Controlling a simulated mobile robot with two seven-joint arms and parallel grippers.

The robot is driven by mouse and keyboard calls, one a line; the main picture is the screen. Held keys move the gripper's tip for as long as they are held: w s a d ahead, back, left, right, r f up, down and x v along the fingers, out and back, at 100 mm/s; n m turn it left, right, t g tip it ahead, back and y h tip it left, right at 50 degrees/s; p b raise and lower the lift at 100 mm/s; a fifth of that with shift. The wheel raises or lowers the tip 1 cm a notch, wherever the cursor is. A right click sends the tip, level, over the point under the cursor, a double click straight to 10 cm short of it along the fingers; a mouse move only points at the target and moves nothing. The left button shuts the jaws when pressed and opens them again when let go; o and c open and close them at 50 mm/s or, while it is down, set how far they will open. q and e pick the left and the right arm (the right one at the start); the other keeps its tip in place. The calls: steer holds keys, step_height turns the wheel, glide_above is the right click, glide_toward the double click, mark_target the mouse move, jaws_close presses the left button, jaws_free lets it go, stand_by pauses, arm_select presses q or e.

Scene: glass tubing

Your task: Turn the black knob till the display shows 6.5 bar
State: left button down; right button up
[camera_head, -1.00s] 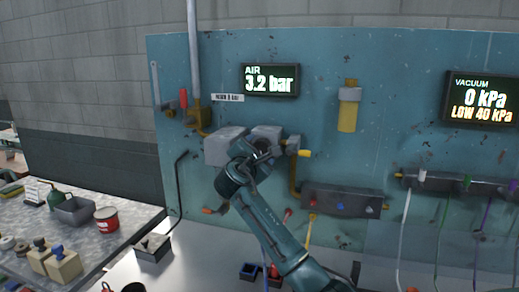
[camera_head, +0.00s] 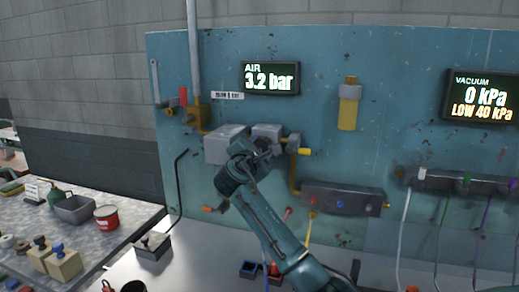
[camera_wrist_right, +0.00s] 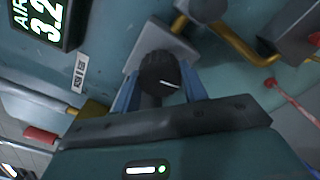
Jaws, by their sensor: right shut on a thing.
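The black knob (camera_wrist_right: 160,74) with a white pointer line shows in the right wrist view, in front of a grey block. My right gripper (camera_wrist_right: 160,90) has its blue fingers on both sides of the knob and is shut on it. In the head view my right gripper (camera_head: 262,150) is at the grey regulator blocks (camera_head: 225,145), and it hides the knob. The AIR display (camera_head: 270,79) reads 3.2 bar. Part of it shows in the right wrist view (camera_wrist_right: 42,22). My left gripper is not in view.
A small white label (camera_head: 227,96) is below and left of the display. A yellow pipe (camera_head: 294,178) runs down to a grey manifold (camera_head: 342,200). A yellow filter (camera_head: 348,108) hangs to the right. The VACUUM display (camera_head: 482,97) reads 0 kPa, LOW 40 kPa.

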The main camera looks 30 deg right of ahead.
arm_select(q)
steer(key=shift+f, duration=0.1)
arm_select(e)
steer(key=shift+f, duration=0.1)
steer(key=shift+m+b, duration=0.45)
steer(key=shift+m, duration=0.65)
steer(key=m+b, duration=0.8)
steer(key=m, duration=0.7)
steer(key=shift+m, duration=0.3)
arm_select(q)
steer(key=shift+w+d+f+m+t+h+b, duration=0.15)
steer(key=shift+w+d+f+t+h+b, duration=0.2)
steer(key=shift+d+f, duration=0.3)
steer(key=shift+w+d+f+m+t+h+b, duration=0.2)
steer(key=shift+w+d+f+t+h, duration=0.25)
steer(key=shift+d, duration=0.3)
arm_select(e)
steer(key=shift+m, duration=0.7)
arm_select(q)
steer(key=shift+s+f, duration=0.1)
arm_select(e)
steer(key=o, duration=1)
steer(key=shift+r, duration=0.2)
